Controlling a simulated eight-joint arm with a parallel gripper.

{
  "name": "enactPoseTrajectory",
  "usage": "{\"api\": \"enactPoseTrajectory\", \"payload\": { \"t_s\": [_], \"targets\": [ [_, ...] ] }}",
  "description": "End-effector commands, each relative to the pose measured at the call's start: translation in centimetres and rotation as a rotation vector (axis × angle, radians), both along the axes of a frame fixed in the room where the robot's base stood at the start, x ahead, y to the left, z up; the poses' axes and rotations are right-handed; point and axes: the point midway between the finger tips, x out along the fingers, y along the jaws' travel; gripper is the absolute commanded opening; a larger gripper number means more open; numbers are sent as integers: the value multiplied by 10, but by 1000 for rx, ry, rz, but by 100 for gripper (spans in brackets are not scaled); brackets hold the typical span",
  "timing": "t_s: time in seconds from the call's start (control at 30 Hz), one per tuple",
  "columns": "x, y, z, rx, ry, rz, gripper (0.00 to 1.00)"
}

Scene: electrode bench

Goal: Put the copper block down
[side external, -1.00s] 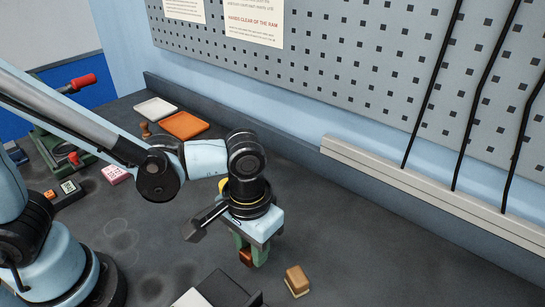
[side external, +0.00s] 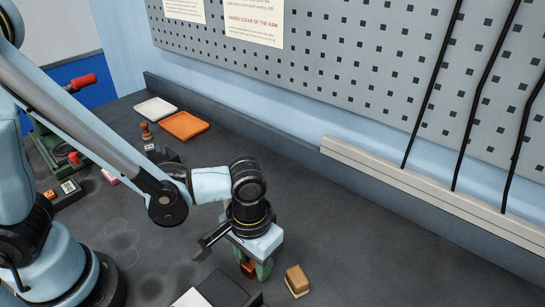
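My gripper (side external: 252,268) points down low over the dark bench, with green fingers. A copper-coloured block (side external: 248,269) shows between the fingers, which appear shut on it. Much of the block is hidden by the fingers and the gripper body. The block is at or just above the bench top; I cannot tell whether it touches.
A tan and brown block (side external: 297,280) stands close to the right of my gripper. A dark and white box-like object (side external: 228,289) is close in front. An orange tray (side external: 185,126) and a white tray (side external: 155,109) lie at the back left. The bench right of the tan block is clear.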

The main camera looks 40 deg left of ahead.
Motion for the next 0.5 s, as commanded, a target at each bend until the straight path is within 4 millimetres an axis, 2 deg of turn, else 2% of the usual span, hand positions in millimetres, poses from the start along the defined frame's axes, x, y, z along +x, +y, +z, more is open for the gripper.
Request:
{"api": "enactPoseTrajectory", "payload": {
  "t_s": [0.03, 0.07, 0.37, 0.5],
  "targets": [
    [0, 0, 0, 0, 0, 0, 51],
    [0, 0, 0, 0, 0, 0, 55],
    [0, 0, 1, 0, 0, 0, 55],
    [0, 0, 7, 0, 0, 0, 55]
  ]
}}
